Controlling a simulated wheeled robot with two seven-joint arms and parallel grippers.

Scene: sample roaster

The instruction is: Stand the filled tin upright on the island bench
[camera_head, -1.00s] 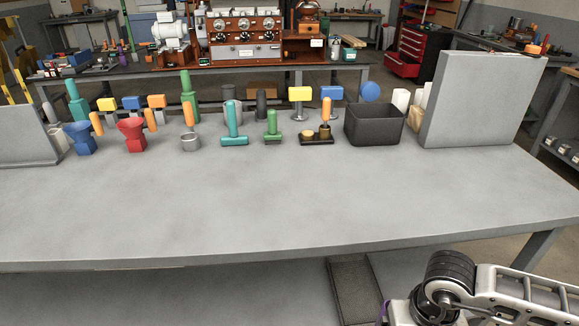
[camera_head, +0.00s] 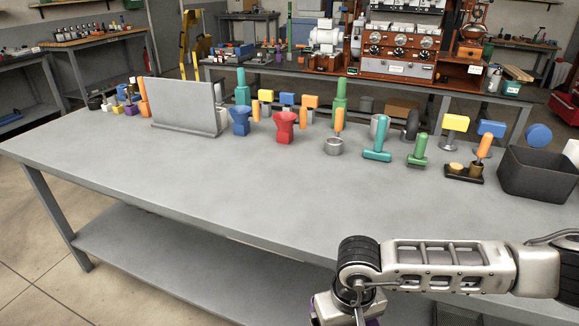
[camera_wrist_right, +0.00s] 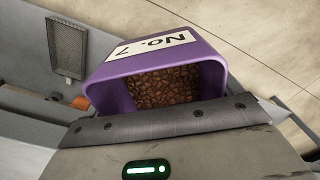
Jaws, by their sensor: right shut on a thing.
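The filled tin (camera_wrist_right: 200,75) is purple, with a white "No. 7" label and brown beans visible in its open mouth. It is in my right gripper (camera_wrist_right: 175,122) in the right wrist view. In the head view only a sliver of purple shows at the bottom edge, below my right wrist; the gripper's jaws are cut off there. The island bench (camera_head: 250,190) is the long grey table across the head view. My right arm reaches over its near edge from the right. My left gripper is not in view.
A grey upright panel (camera_head: 183,104) stands at the left on the bench. A blue funnel-shaped piece (camera_head: 240,121), a red one (camera_head: 285,127), several handled tools and a black bin (camera_head: 540,174) line the far side. The near and middle bench top is clear.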

